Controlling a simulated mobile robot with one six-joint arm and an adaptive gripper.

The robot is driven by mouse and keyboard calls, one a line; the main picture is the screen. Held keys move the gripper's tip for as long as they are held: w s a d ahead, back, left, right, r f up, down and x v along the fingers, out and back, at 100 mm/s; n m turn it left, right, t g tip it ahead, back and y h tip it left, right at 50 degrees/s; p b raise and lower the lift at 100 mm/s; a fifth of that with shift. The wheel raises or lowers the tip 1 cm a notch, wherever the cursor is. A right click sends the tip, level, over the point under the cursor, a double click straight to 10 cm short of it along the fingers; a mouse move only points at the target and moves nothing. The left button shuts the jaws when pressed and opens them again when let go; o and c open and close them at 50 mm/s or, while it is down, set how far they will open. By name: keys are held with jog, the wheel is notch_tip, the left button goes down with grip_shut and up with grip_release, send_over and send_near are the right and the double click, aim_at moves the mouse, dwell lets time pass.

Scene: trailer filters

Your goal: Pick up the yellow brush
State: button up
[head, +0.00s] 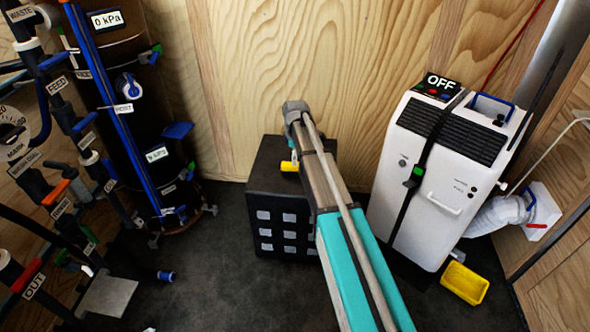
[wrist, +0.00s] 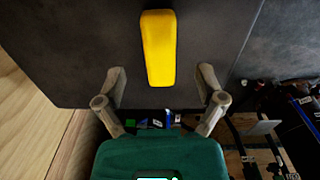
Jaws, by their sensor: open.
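The yellow brush (head: 289,166) lies on top of a dark box (head: 262,205) against the back wall, partly hidden by my arm in the head view. In the wrist view the brush (wrist: 158,48) is a plain yellow bar, lengthwise in the picture, on the box's dark top (wrist: 225,35). My gripper (wrist: 160,83) is open, its two fingers spread to the left and right of the brush's near end. Nothing is held, and neither finger touches the brush. The height between fingers and brush is hard to tell.
A white machine (head: 437,175) marked OFF stands right of the box, with a yellow tray (head: 465,283) on the floor beside it. Pipes and labelled valves (head: 60,170) crowd the left. The wooden wall (head: 290,60) is close behind the box.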

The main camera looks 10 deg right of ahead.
aim_at(293, 168)
jog(key=shift+a+f+b, duration=0.2)
jog(key=shift+f+b, duration=0.55)
jog(key=shift+f, duration=0.05)
jog(key=shift+a+f+b, duration=0.15)
jog(key=shift+f+b, duration=0.55)
jog(key=shift+f, duration=0.05)
jog(key=shift+f+b, duration=1)
grip_shut()
